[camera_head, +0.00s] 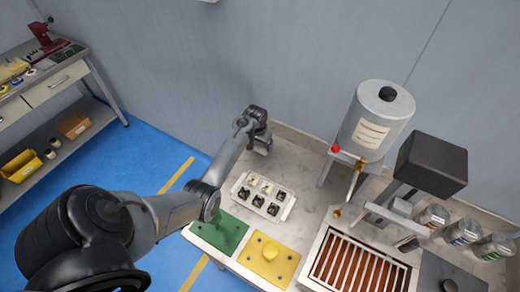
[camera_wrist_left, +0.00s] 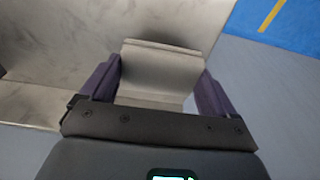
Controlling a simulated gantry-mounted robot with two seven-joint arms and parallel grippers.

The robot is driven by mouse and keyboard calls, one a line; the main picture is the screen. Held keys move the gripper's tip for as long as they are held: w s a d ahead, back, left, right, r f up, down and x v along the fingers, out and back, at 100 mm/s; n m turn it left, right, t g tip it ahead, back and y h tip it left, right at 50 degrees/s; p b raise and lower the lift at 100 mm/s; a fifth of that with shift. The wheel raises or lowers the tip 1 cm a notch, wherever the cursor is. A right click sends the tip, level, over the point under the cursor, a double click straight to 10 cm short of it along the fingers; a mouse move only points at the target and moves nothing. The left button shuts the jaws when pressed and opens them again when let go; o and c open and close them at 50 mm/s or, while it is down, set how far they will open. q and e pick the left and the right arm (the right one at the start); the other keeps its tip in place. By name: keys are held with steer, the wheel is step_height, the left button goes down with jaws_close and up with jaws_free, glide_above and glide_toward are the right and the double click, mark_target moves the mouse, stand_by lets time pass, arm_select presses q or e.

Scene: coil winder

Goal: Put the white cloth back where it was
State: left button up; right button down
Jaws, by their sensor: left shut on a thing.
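My left gripper (camera_head: 262,142) is at the back left corner of the grey workbench, close to the wall. In the left wrist view my left gripper (camera_wrist_left: 154,88) has its two dark purple fingers on either side of a pale, folded-looking thing, the white cloth (camera_wrist_left: 160,68), and is shut on it. In the head view the cloth is hard to make out behind the gripper and arm. Whether it touches the bench I cannot tell. My right gripper is not in view.
On the workbench (camera_head: 310,165) stand a white tray with small dark parts (camera_head: 283,212), a green plate (camera_head: 232,229), a yellow plate (camera_head: 268,262), a slatted rack (camera_head: 355,268), a grey tank (camera_head: 365,130), a dark-headed machine (camera_head: 432,165) and several jars. A side table (camera_head: 55,88) stands left.

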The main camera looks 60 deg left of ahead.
mark_target(260, 146)
arm_select(q)
steer(key=shift+f+b, duration=0.4)
steer(key=shift+f, duration=1.4)
steer(key=shift+f, duration=0.1)
steer(key=o, duration=0.7)
steer(key=shift+o, duration=0.2)
steer(key=r+p, duration=0.1)
steer(key=r, duration=0.2)
steer(key=s+r, duration=0.1)
steer(key=r, duration=0.3)
steer(key=r+p, duration=0.1)
steer(key=r, duration=0.2)
steer(key=shift+s+d+r+p, duration=0.15)
steer(key=shift+d+r+p, duration=0.2)
steer(key=shift+d+r, duration=0.05)
steer(key=shift+s+r, duration=0.15)
steer(key=shift+r, duration=0.5)
